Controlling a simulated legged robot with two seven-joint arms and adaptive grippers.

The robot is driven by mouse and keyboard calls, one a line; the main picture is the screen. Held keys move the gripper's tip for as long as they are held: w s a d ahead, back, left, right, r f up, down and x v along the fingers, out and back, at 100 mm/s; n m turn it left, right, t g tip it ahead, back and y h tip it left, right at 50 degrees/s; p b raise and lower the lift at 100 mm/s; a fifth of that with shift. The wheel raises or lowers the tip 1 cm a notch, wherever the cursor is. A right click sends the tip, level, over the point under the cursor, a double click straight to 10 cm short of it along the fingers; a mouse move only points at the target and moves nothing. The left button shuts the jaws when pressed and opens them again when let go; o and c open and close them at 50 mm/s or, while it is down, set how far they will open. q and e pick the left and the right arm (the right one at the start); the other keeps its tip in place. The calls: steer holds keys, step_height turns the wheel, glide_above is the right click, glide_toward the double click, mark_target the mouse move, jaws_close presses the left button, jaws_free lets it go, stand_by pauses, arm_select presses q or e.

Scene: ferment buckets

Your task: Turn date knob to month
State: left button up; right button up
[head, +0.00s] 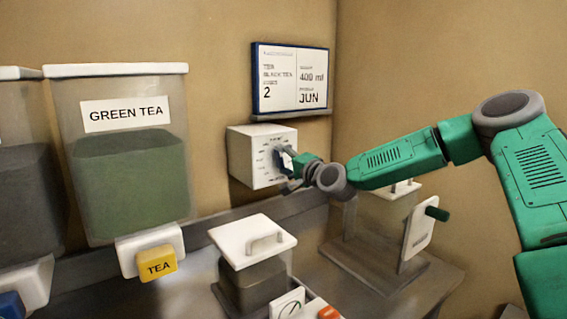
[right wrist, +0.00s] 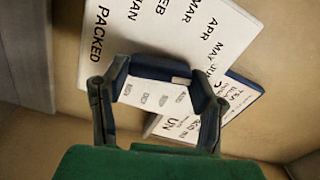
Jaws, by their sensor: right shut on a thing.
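The date box (head: 255,157) is a white wall unit with a dial on its front, just below the display board (head: 290,78). In the right wrist view, its white dial face (right wrist: 180,30) shows PACKED and month names around the knob. The dark blue knob (right wrist: 150,68) has a white mark at its right end, on the side of MAY and the labels after it. My right gripper (head: 287,162) is shut on the knob, with a finger at each end in the wrist view (right wrist: 157,88). In the head view it mostly hides the knob. The board reads BLACK TEA, 2, 400 ml and JUN. My left gripper is out of view.
A GREEN TEA bucket (head: 125,160) with a yellow TEA tap block (head: 157,263) stands at left. A lidded container (head: 253,255) stands on the counter below the box. A stand with a green-handled white plate (head: 418,228) is at right, under my right arm.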

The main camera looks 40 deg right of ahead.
mark_target(283, 162)
steer(key=shift+s+f, duration=0.1)
steer(key=shift+f, duration=0.35)
steer(key=o, duration=1)
steer(key=shift+o, duration=0.8)
steer(key=shift+w+d+r, duration=0.1)
steer(key=shift+w+d, duration=0.05)
steer(key=shift+w, duration=0.05)
steer(key=shift+s+r, duration=0.15)
steer(key=shift+s, duration=0.2)
steer(key=s, duration=0.4)
steer(key=shift+s+a, duration=0.25)
steer(key=shift+a, duration=0.1)
steer(key=shift+s+f, duration=0.15)
steer(key=shift+s, duration=0.4)
steer(key=shift+s+f, duration=0.15)
steer(key=shift+s, duration=0.35)
